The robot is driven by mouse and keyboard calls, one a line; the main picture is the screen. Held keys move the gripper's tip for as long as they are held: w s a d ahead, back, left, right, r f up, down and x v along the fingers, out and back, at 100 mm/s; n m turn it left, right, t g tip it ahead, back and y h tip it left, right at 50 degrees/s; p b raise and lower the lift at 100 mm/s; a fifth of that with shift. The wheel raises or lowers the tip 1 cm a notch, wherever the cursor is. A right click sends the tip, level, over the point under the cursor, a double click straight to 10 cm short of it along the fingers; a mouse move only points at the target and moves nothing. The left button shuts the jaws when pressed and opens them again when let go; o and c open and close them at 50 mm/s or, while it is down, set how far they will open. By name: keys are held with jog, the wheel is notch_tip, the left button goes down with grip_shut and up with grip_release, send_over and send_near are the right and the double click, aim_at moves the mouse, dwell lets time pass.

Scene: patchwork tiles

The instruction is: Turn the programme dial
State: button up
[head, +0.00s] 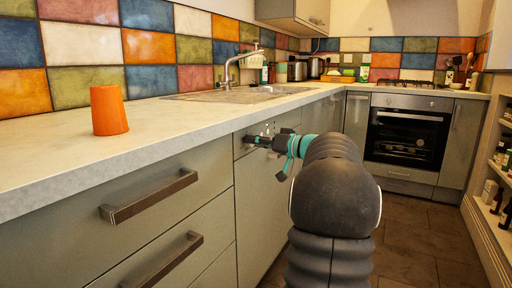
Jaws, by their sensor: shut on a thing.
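My gripper (262,141) reaches the cabinet-front panel (266,130) just under the worktop edge, left of the arm's teal wrist. It is shut on the programme dial there. The dial itself is mostly hidden by the gripper fingers and is too small to read, so I cannot tell which way it points. A few small light marks show on the panel just above the fingers.
A sink with a tap (232,70) lies behind. An oven (408,135) is at the back; shelves (500,170) line the right. Floor between is clear.

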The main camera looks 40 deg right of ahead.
jog(key=shift+f+n+y+p, duration=0.2)
jog(key=shift+n+p, duration=1.65)
jog(key=shift+n, duration=3.7)
jog(key=shift+f+n+y+p, duration=0.1)
jog(key=shift+n+y+p, duration=0.25)
jog(key=shift+n+p, duration=3.35)
jog(key=shift+f+n+y, duration=0.1)
jog(key=shift+n+y, duration=0.15)
jog(key=shift+n, duration=7.1)
jog(key=o, duration=1.1)
jog(key=shift+a, duration=0.1)
jog(key=shift+o, duration=0.2)
